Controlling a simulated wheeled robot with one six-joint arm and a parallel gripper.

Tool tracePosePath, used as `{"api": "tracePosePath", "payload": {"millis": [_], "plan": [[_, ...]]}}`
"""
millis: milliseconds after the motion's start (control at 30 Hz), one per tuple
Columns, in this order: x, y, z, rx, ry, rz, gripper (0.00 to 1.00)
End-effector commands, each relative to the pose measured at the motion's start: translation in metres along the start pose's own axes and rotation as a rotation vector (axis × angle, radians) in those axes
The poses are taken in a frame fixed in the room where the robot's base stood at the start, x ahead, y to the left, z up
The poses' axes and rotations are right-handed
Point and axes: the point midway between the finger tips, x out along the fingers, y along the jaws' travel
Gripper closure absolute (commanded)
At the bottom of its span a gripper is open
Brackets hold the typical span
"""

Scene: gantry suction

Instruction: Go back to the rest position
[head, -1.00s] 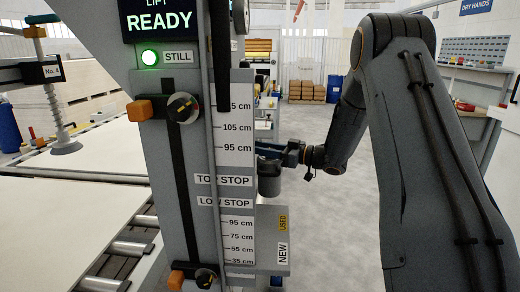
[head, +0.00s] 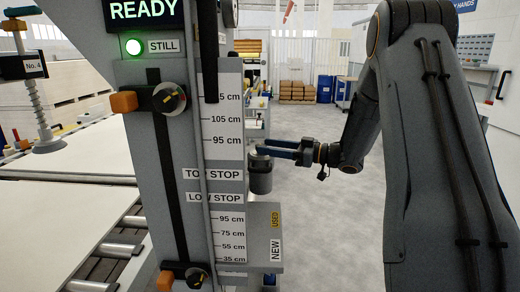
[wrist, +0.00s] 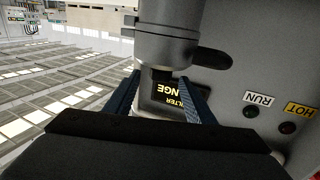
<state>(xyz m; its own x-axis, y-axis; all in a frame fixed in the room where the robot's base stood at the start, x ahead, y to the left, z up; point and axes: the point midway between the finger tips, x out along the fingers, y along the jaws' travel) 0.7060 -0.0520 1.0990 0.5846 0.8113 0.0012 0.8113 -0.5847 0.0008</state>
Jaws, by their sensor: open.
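My gripper (head: 266,149) is in the middle of the head view, to the right of the grey column, with blue fingers pointing left. In the wrist view my gripper (wrist: 161,80) has its two blue fingers apart with nothing held between them. A grey canister (head: 261,180) is by the fingertips on the column's side; a grey cylindrical body (wrist: 166,50) is just beyond them in the wrist view. I cannot tell whether the fingertips touch it. A dark label (wrist: 172,100) reading partly "FILTER" shows between the fingers.
The lift column (head: 168,200) stands close on the left, with a lit green lamp (head: 133,47) beside "STILL" and "READY" above. A grey box (head: 266,232) marked "USED" and "NEW" is below the canister. Open floor (head: 325,230) lies to the right.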

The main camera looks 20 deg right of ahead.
Motion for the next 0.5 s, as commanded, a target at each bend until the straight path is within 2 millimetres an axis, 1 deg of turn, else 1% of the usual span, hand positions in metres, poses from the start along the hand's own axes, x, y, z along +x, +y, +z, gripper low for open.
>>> {"api": "tracePosePath", "payload": {"millis": [133,500], "plan": [[-0.0064,-0.0004,0.0003,0.000,0.000,-0.001,0.51],[-0.0064,-0.0005,0.0000,0.001,0.000,-0.001,0.51]]}}
